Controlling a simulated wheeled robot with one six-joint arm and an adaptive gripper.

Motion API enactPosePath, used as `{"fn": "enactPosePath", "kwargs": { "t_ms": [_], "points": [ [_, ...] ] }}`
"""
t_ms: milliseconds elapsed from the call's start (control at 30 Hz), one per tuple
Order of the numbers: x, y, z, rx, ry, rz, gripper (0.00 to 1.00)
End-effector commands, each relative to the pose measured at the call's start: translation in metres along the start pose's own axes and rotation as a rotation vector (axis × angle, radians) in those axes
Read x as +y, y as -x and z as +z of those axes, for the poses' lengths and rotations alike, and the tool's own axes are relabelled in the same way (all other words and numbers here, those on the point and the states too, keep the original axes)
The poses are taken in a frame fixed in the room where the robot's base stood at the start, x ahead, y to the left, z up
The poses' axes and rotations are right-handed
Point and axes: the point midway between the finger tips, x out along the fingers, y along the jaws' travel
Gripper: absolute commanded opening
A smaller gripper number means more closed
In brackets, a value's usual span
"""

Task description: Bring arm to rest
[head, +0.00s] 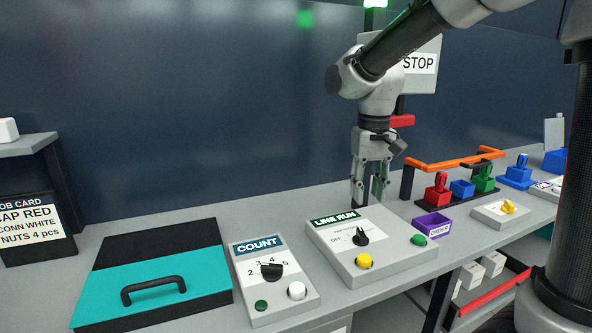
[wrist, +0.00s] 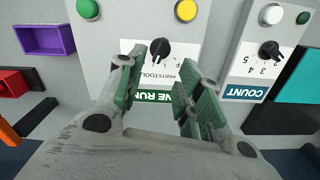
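My gripper (head: 370,190) hangs pointing down at the back edge of the LINE RUN box (head: 390,267), beside its label. In the wrist view my gripper (wrist: 158,90) shows two green-padded fingers spread apart with nothing between them. Beyond the fingertips is the black knob (wrist: 160,49) of the LINE RUN box. The gripper looks a little above the box; whether it touches cannot be told. My arm reaches in from the upper right and bends down at the wrist.
The COUNT box (head: 270,305) and a teal-and-black case (head: 155,300) stand to the left. A purple bin (head: 433,225), an orange rail (head: 455,160) with red, blue and green parts, and a yellow-knob box (head: 500,214) stand to the right. A STOP sign (head: 420,65) is behind the arm.

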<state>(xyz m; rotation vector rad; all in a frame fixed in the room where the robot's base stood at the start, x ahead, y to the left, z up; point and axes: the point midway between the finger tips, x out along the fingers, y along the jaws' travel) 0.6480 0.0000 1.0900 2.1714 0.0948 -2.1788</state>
Motion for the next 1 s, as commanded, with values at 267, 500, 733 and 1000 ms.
{"fn": "enactPosePath", "kwargs": {
  "t_ms": [267, 500, 733, 1000],
  "points": [
    [0.061, 0.004, 0.095, 0.094, 0.111, -0.013, 0.36],
    [0.11, 0.013, 0.175, 0.263, 0.015, -0.005, 0.36],
    [0.129, 0.029, 0.2, 0.375, -0.078, 0.011, 0.36],
    [0.131, 0.03, 0.201, 0.379, -0.092, 0.013, 0.36]
  ]
}}
